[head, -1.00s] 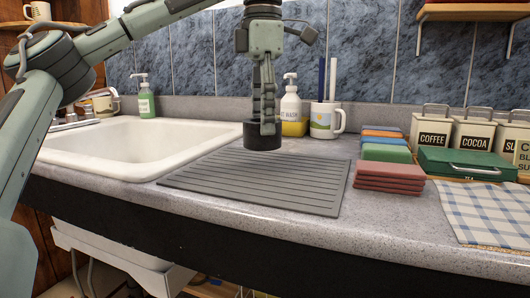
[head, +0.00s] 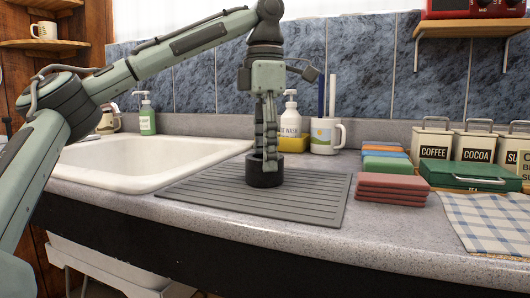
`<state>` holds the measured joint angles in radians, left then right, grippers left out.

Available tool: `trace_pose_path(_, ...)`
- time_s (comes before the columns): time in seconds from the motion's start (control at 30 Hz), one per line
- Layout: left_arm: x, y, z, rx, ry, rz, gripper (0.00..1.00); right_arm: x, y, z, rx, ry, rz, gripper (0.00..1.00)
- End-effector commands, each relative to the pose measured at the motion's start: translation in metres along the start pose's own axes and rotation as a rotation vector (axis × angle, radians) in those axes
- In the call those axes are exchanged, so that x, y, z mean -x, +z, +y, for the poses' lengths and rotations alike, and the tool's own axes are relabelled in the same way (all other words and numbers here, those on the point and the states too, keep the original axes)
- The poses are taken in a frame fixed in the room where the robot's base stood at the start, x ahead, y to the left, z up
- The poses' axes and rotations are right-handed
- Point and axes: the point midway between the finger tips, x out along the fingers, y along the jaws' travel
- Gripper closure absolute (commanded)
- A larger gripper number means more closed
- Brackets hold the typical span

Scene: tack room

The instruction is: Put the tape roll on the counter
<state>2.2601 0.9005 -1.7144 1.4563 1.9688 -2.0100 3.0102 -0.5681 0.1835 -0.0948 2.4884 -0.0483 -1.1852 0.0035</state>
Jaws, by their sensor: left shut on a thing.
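The tape roll (head: 264,175) is a short black cylinder in the head view. It is at the ribbed grey drying mat (head: 215,197) on the speckled grey counter (head: 390,222). My left gripper (head: 266,155) points straight down from above and is shut on the roll, with its fingers at the roll's top rim. The roll looks upright, very low over the mat or touching it; I cannot tell which. My right gripper is not in view.
A white sink (head: 140,162) is to the left. Behind are a soap bottle (head: 290,118) and a mug (head: 326,134). To the right are stacked red sponges (head: 393,188), a green box (head: 466,176), canisters (head: 434,143) and a checked cloth (head: 490,222). The counter's front strip is clear.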

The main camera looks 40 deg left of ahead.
Motion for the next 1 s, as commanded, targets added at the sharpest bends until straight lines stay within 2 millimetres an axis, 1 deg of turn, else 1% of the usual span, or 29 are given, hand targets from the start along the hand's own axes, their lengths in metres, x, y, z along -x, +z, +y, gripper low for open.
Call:
trace_pose_path(0.37, -0.0019, 0.0, 0.0, 0.0, 0.0, -0.001, 0.74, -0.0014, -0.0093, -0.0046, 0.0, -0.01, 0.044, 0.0)
trace_pose_path(0.4, -0.0021, -0.0001, 0.0001, 0.0, 0.0, 0.0, 0.4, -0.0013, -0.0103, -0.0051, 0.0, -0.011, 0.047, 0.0)
trace_pose_path(0.57, -0.0018, -0.0001, 0.0001, 0.0, 0.0, 0.0, 0.21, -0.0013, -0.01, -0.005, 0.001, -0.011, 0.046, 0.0)
trace_pose_path(0.87, -0.0017, 0.0, 0.0001, 0.0, 0.0, 0.0, 0.21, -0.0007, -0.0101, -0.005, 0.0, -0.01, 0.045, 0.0)
trace_pose_path(1.0, 0.0008, 0.0, 0.0, 0.0, 0.0, 0.0, 0.21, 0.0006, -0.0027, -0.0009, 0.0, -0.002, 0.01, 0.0)
